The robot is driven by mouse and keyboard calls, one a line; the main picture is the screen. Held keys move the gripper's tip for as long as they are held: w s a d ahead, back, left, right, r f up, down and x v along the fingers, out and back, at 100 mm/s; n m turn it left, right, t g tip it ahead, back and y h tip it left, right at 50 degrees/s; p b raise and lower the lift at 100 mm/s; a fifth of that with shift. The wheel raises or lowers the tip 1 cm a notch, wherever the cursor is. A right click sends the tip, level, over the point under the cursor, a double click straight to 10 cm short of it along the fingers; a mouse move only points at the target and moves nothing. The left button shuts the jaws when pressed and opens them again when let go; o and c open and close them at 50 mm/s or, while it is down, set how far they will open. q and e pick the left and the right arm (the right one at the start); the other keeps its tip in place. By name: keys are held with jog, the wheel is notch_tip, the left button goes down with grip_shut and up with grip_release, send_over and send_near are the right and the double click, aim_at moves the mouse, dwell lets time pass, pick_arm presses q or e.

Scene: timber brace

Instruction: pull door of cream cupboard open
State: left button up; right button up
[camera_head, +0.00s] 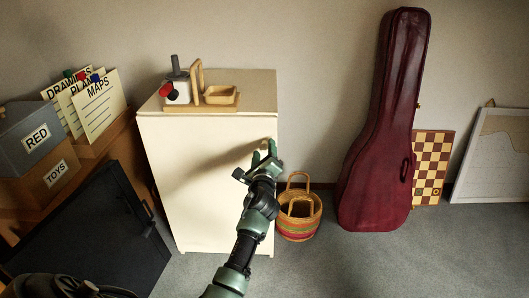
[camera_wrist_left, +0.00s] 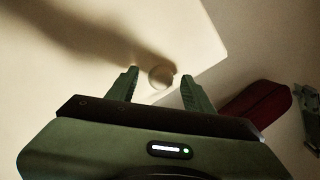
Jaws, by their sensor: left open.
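The cream cupboard (camera_head: 190,160) stands against the wall in the head view, its door shut. In the left wrist view, the door front (camera_wrist_left: 60,100) fills the left and middle. A round cream knob (camera_wrist_left: 161,77) sits near the door's edge, between and just beyond the fingertips. My left gripper (camera_head: 263,155) is open in front of the door's upper right part. It also shows in the left wrist view (camera_wrist_left: 158,82), its two fingers apart on either side of the knob. In the head view the gripper hides the knob. My right gripper is not in view.
A wooden tray (camera_head: 202,107) with small items is on the cupboard top. A striped basket (camera_head: 299,217) stands close to its right, and a dark red instrument case (camera_head: 385,130) leans farther right. Carpet is clear in front.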

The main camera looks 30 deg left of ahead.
pick_arm(q)
jog(key=shift+x, duration=0.85)
grip_shut()
dwell(0.8)
